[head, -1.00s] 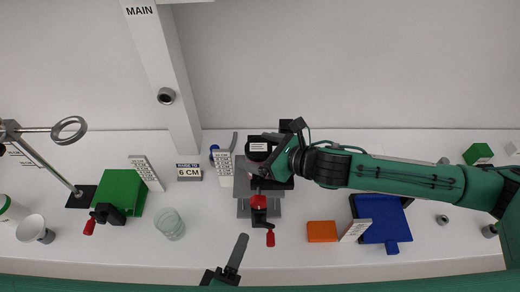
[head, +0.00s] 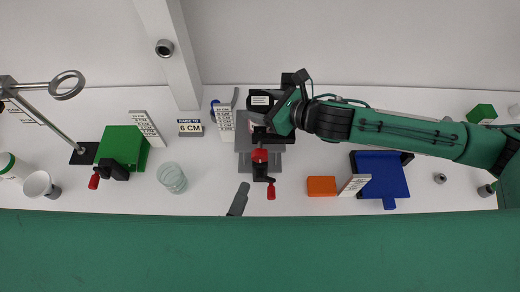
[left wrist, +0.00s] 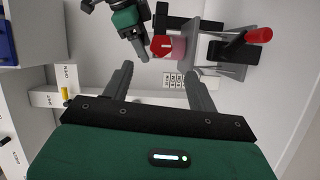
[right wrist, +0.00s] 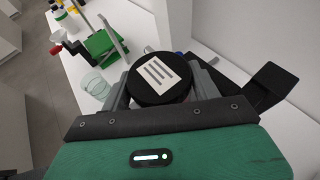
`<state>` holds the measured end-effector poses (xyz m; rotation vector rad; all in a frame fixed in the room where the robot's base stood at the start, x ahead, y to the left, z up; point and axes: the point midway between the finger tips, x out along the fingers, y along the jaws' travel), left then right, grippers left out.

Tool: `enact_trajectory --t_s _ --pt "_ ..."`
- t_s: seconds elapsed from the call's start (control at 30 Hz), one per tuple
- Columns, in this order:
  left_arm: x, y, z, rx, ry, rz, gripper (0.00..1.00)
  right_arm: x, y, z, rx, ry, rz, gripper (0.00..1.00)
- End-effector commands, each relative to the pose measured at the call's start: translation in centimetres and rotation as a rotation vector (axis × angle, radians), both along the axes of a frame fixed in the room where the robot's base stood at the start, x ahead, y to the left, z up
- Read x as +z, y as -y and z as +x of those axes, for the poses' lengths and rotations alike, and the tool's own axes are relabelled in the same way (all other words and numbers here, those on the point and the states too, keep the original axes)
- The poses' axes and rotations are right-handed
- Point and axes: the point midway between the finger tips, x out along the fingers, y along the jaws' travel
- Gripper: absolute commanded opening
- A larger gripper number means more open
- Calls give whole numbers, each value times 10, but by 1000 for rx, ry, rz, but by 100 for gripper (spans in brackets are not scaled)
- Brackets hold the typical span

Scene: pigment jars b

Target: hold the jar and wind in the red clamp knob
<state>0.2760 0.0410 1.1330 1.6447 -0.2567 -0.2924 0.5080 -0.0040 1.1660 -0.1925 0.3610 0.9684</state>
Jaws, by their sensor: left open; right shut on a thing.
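The jar with a black lid and white label (head: 262,101) is at the grey clamp (head: 244,145). My right gripper (right wrist: 162,82) is shut around it just below the lid. In the left wrist view the jar's pinkish-red side (left wrist: 178,47) shows beside the right gripper. The red clamp knob (head: 271,191) is on a dark crank at the clamp's near side; it also shows in the left wrist view (left wrist: 258,35). My left gripper (left wrist: 160,82) is open and empty, pointing toward the jar and clamp. In the head view only one left finger (head: 238,200) shows.
A white text card (head: 226,124) stands just left of the clamp. An orange block (head: 321,186) and blue tray (head: 380,175) lie right. A glass (head: 172,178), a green block with another red-handled clamp (head: 121,145) and a ring stand (head: 68,86) are left.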

Motion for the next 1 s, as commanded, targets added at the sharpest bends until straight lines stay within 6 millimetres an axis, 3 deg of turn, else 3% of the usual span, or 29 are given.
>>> enact_trajectory --t_s 0.27,1.0 --pt "11 2 6 37 -64 -357 59 0 0 0 0 0 0 35" --pt "28 13 12 38 -360 -1733 59 0 0 0 0 0 0 35"
